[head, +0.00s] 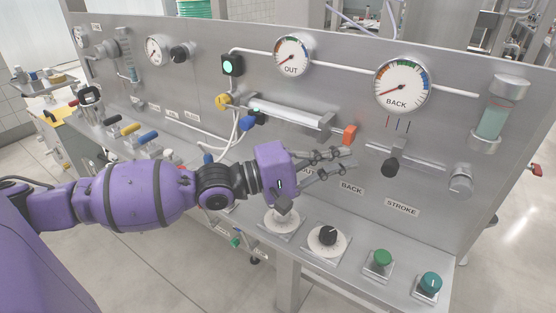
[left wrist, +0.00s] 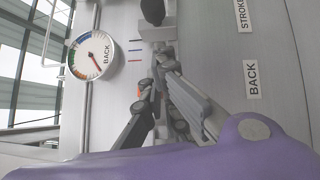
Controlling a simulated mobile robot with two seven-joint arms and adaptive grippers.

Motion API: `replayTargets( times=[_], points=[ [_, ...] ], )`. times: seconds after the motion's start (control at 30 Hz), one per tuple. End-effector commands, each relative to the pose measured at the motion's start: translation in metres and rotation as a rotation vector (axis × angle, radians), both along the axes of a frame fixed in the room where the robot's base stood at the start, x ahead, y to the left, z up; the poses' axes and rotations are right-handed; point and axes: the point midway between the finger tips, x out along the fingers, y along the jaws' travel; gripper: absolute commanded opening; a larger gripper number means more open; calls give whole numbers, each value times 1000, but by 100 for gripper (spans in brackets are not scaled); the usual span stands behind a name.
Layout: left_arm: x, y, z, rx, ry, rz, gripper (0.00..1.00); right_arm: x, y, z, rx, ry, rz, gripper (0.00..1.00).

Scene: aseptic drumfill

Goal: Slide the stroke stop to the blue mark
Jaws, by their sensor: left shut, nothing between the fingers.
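The stroke stop, a grey slider with a black knob (head: 390,168), sits on a horizontal rail (head: 430,163) on the panel's right side. The knob also shows at the top of the left wrist view (left wrist: 152,12). Three short marks, red, blue (head: 398,127) and dark from left to right, are above the slider. The blue mark also shows in the left wrist view (left wrist: 135,50). I cannot tell exactly which mark the stop lines up with. My left gripper (head: 350,162) is shut and empty, left of the knob and apart from it. My right gripper is out of view.
The BACK gauge (head: 403,84) is above the marks. An orange block (head: 350,134) is just above my left gripper. A grey end fitting (head: 461,179) closes the rail at right. Dials and a green button (head: 383,258) are on the ledge below.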

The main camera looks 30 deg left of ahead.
Motion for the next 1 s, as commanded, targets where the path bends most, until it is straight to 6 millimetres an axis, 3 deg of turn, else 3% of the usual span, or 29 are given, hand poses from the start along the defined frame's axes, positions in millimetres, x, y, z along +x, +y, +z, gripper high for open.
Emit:
replayTargets(
  times=[0.5,1.0],
  points=[
    [-57,55,-10,4,3,1,0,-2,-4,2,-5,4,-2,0],
    [-72,69,-13,-8,1,2,0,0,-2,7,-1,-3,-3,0]
  ],
)
